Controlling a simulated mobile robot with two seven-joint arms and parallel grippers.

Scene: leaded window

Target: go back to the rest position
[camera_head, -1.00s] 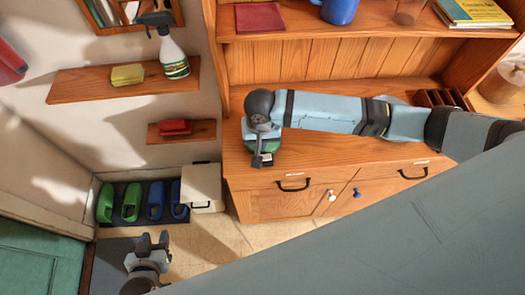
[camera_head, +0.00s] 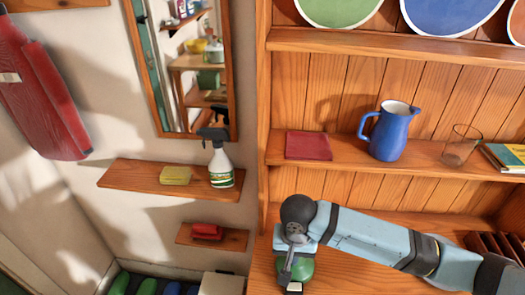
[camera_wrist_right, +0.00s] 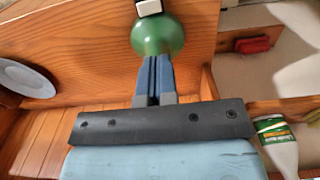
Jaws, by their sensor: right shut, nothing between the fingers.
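My right arm comes in from the right in the head view, and its gripper (camera_head: 289,265) points down over the cupboard's wooden counter. In the right wrist view the blue fingers of this gripper (camera_wrist_right: 153,62) are together with nothing between them. A rounded green object (camera_wrist_right: 158,35) lies just beyond the fingertips; I cannot tell whether they touch it. It also shows partly behind the gripper in the head view (camera_head: 304,268). My left gripper is out of view.
The counter (camera_head: 345,272) lies under my right arm. Left are wall shelves with a spray bottle (camera_head: 221,166), yellow sponge (camera_head: 175,175) and red item (camera_head: 207,231).

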